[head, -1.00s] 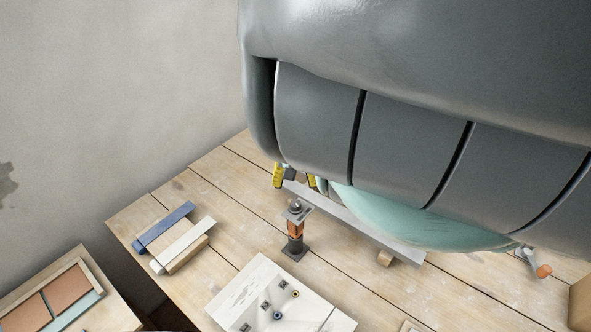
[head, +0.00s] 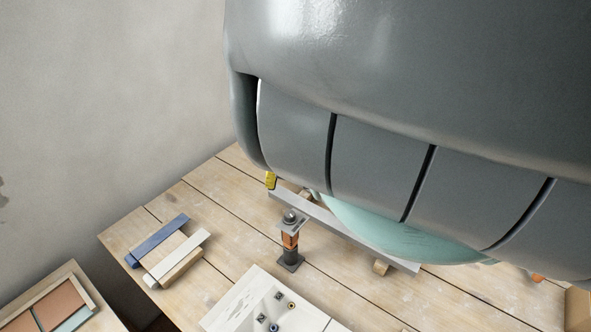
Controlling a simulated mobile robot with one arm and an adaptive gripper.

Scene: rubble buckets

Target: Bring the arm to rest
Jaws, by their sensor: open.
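My arm (head: 400,130), large and grey, fills the upper right of the head view, very close to the camera. It hides much of the wooden table (head: 205,190) behind it. My gripper does not show in this view, so its position relative to the table is hidden.
On the table are a blue bar and a pale bar on wood blocks (head: 165,249), an orange-and-black post (head: 290,243), a long grey bar (head: 345,232), a small yellow piece (head: 270,181) and a white box with small fittings (head: 240,310). A tiled tray (head: 85,280) stands lower left.

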